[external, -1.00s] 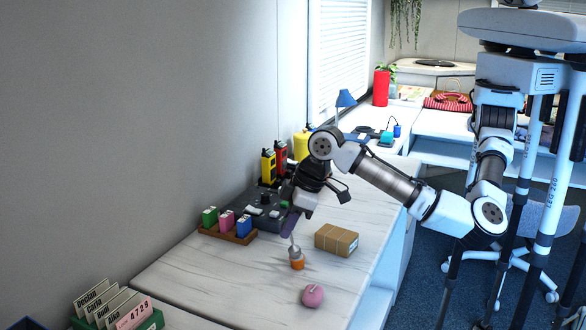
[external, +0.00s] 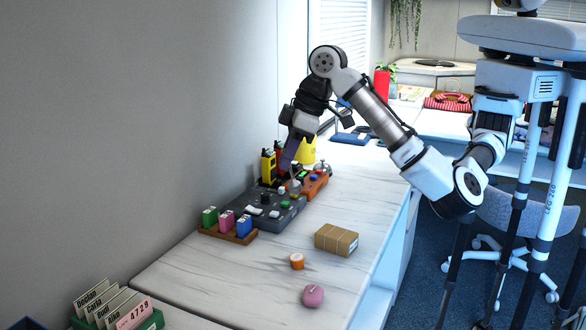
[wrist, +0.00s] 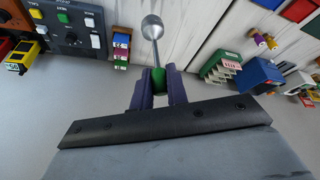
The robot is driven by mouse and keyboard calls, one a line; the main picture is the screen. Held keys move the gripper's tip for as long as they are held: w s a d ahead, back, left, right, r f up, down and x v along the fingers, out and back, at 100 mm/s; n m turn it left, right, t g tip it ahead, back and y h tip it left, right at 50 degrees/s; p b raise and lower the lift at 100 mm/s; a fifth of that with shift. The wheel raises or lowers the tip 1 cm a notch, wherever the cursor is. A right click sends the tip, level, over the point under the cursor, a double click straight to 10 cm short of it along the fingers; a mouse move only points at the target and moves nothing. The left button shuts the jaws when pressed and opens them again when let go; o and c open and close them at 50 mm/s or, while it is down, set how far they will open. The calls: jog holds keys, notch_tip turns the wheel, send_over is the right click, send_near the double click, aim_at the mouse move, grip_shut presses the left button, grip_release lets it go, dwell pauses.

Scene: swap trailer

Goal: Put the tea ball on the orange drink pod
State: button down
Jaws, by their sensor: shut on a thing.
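My gripper (external: 289,166) is shut on the tea ball's green handle (wrist: 159,82). The tea ball's shiny metal ball (wrist: 152,27) sticks out past the fingertips in the wrist view. In the external view the tea ball (external: 294,187) hangs small below my gripper, in front of the control panel; its exact height is hard to tell. The orange drink pod (external: 297,262) stands upright on the white marble counter, nearer the camera and apart from the tea ball, with nothing on its pale top. I cannot make out the pod in the wrist view.
A grey control panel (external: 262,213) with knobs lies beneath my gripper, with yellow and red items behind. A rack of coloured boxes (external: 228,231) stands left of it. A cardboard box (external: 336,240) and a pink round object (external: 313,295) flank the pod.

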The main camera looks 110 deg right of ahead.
notch_tip(320, 180, up, 3)
jog(key=shift+f, duration=0.15)
jog(key=shift+r+b, duration=0.2)
jog(key=shift+b, duration=0.2)
jog(key=m+b, duration=0.2)
jog(key=m+h+b, duration=0.1)
jog(key=b, duration=0.1)
jog(key=shift+s+a+f+m+h, duration=0.1)
jog(key=shift+s+f+m+h, duration=0.1)
jog(key=shift+s+m+h, duration=0.15)
jog(key=m+b, duration=0.1)
jog(key=m+h+b, duration=0.1)
jog(key=m+b, duration=0.1)
jog(key=shift+s+r, duration=0.15)
jog(key=shift+s, duration=0.15)
jog(key=shift+s+r+m+g+h+b, duration=0.35)
jog(key=shift+m+g+h+b, duration=0.15)
jog(key=shift+m+h+b, duration=0.35)
jog(key=shift+f+m, duration=0.1)
jog(key=shift+m, duration=0.2)
notch_tip(320, 180, down, 19)
jog(key=shift+s+f+b, duration=0.1)
jog(key=shift+f+b, duration=0.1)
jog(key=shift+b, duration=0.1)
